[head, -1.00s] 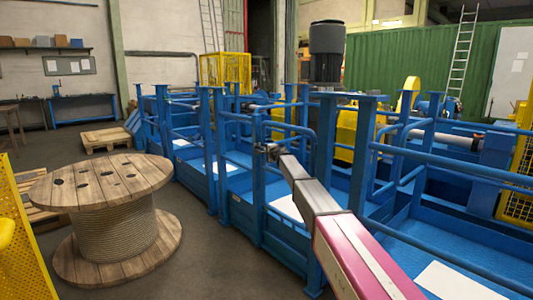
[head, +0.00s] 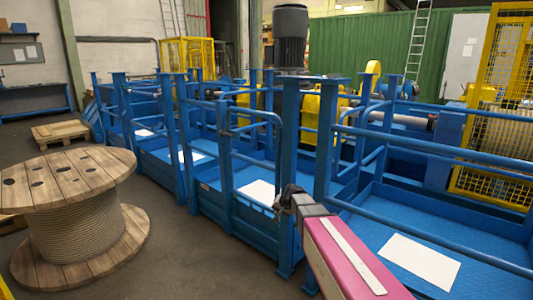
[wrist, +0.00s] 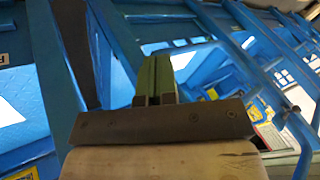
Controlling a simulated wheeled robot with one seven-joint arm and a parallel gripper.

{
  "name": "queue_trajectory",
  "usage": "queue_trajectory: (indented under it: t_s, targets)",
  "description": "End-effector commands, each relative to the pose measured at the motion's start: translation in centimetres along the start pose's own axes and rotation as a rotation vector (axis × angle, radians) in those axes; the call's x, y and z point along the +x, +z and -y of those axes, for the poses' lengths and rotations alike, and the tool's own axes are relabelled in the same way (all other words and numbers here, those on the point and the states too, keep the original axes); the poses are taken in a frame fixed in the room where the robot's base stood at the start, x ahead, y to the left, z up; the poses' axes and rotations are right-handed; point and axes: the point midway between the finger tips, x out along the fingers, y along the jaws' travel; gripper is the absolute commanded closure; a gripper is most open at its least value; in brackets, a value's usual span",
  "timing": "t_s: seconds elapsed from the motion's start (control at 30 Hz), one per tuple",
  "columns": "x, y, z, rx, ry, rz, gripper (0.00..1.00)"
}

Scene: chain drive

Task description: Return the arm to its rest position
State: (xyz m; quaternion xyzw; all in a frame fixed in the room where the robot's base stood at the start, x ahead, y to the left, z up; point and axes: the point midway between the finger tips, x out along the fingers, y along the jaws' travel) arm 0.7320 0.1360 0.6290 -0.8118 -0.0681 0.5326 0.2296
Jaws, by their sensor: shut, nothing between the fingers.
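My arm (head: 345,258) reaches in from the bottom right of the head view, with its pink link nearest the camera. My gripper (head: 287,197) is small and dark at the arm's end, in front of the blue railings. In the wrist view the gripper (wrist: 156,80) shows greenish fingers close together, shut with nothing between them. Blue framework fills the space beyond the fingers, and the gap to it is hard to judge.
Blue railed platforms (head: 230,204) run across the middle. A wooden cable reel (head: 75,215) stands at left, with a pallet (head: 60,131) behind it. A yellow mesh cage (head: 495,120) stands at right. Bare floor (head: 190,260) lies between reel and platforms.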

Motion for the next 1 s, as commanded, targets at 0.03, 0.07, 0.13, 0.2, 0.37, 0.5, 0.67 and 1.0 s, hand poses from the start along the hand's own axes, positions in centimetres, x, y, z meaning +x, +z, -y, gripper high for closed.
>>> queue_trajectory:
  t_s: [0.03, 0.07, 0.13, 0.2, 0.37, 0.5, 0.67, 1.0]
  targets:
    - [-1.5, 3.2, -2.6, -0.027, 0.050, 0.038, 1.00]
    - [-2.0, 4.6, -3.9, -0.046, 0.079, 0.062, 1.00]
    - [-3.4, 7.8, -6.9, -0.087, 0.147, 0.119, 1.00]
    - [-5.0, 10.9, -9.7, -0.123, 0.212, 0.176, 1.00]
    - [-8.4, 16.8, -14.7, -0.189, 0.338, 0.299, 1.00]
    - [-10.4, 19.8, -17.1, -0.222, 0.403, 0.369, 1.00]
    - [-11.0, 20.7, -18.0, -0.233, 0.427, 0.395, 1.00]
    - [-11.0, 20.7, -18.0, -0.233, 0.427, 0.395, 1.00]
